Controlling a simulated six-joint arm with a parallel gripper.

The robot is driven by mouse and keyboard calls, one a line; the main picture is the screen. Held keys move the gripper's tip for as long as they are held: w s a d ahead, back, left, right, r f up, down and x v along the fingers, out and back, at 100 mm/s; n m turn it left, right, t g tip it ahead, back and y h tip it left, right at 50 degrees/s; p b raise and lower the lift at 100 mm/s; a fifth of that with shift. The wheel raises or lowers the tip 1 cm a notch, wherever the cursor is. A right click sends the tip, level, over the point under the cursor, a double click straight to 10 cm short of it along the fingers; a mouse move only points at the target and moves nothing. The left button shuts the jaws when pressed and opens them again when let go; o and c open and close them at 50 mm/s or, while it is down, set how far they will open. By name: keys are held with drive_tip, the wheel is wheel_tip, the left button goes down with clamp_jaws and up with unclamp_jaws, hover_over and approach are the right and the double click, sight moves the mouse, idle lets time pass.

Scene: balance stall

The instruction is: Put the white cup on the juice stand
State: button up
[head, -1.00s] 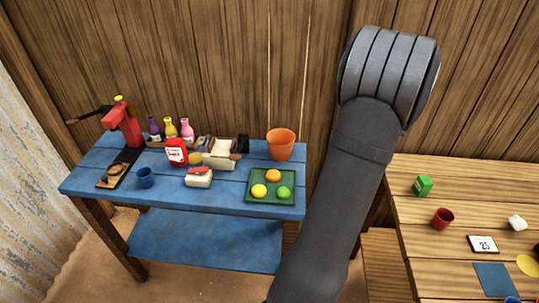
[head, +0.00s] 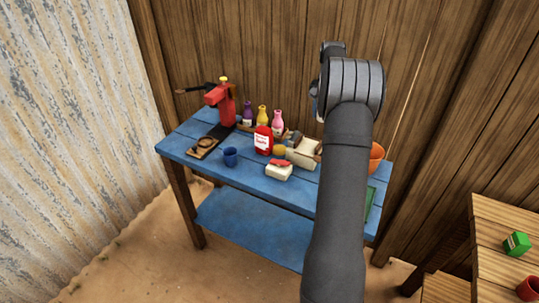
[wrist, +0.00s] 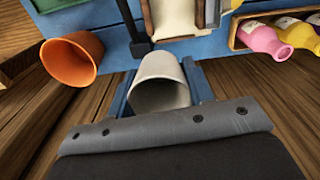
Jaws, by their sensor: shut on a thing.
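The white cup (wrist: 158,68) is between the two fingers of my gripper (wrist: 160,82) in the wrist view, its open mouth facing the camera. My gripper is shut on it. In the head view my arm hides most of the gripper and the cup. The likely juice stand is the red press (head: 226,105) at the left end of the blue table (head: 262,187). A round brown ring (head: 205,143) sits on the front end of its dark base. My gripper is to the right of the press, apart from it.
Several bottles are in a crate (wrist: 240,30). An orange bucket (wrist: 72,58) is left of the cup in the wrist view. A plank wall is behind.

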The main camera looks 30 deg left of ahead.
drive_tip(key=s+a+n, duration=0.2)
drive_tip(key=s+a, duration=0.2)
drive_tip(key=a, duration=1.1)
drive_tip(key=n, duration=0.1)
hover_over(235, 145)
drive_tip(key=s+d, duration=0.3)
drive_tip(key=f, duration=0.1)
drive_tip(key=shift+n, duration=0.3)
drive_tip(key=f, duration=1.5)
drive_tip(key=shift+a, duration=0.4)
drive_tip(key=shift+f, duration=0.1)
drive_tip(key=shift+f, duration=0.1)
drive_tip(key=o, duration=1)
drive_tip(key=shift+c, duration=0.2)
